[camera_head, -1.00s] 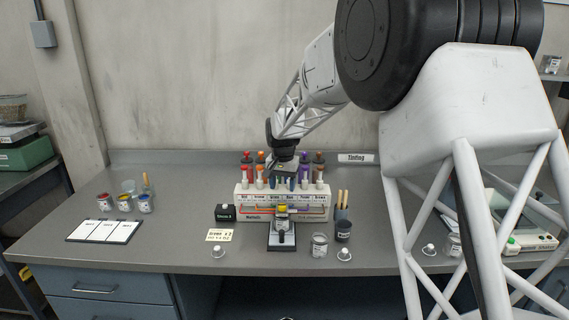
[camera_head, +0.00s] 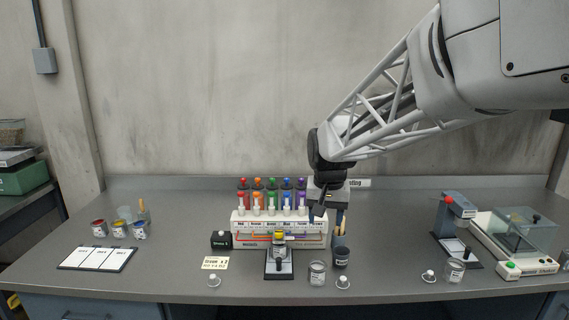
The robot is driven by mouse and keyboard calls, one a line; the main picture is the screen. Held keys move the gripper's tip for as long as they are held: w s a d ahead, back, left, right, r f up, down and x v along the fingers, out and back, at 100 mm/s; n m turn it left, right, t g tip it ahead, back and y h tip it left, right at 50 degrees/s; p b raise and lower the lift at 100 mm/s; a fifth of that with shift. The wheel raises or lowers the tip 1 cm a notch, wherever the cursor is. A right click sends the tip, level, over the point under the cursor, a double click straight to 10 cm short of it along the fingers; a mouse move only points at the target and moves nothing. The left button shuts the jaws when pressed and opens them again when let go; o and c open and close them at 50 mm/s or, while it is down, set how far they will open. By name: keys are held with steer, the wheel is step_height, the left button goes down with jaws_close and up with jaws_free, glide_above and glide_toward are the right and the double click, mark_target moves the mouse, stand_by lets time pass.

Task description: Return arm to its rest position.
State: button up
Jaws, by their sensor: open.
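My gripper (camera_head: 328,212) hangs at the end of my white lattice arm, which reaches in from the right. It points down at the right end of the colour rack (camera_head: 262,233), in front of the wall sign. The jaws are small and dark, open, with nothing visible between them. The gripper covers the sign's left part and part of the rack's right end.
A small stand (camera_head: 279,264) sits before the rack. A glass jar (camera_head: 317,274) and a dark cup (camera_head: 341,257) stand below my gripper. A red-topped device (camera_head: 450,222) and a balance (camera_head: 515,240) are at right.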

steer(key=s+d+f, duration=0.1)
steer(key=s+d, duration=0.1)
steer(key=s, duration=0.8)
steer(key=s+d+f+n+t, duration=0.1)
steer(key=s+d, duration=0.2)
steer(key=s, duration=0.7)
steer(key=s+d+f, duration=0.1)
steer(key=s+d, duration=0.2)
steer(key=s, duration=0.8)
steer(key=shift+d, duration=0.25)
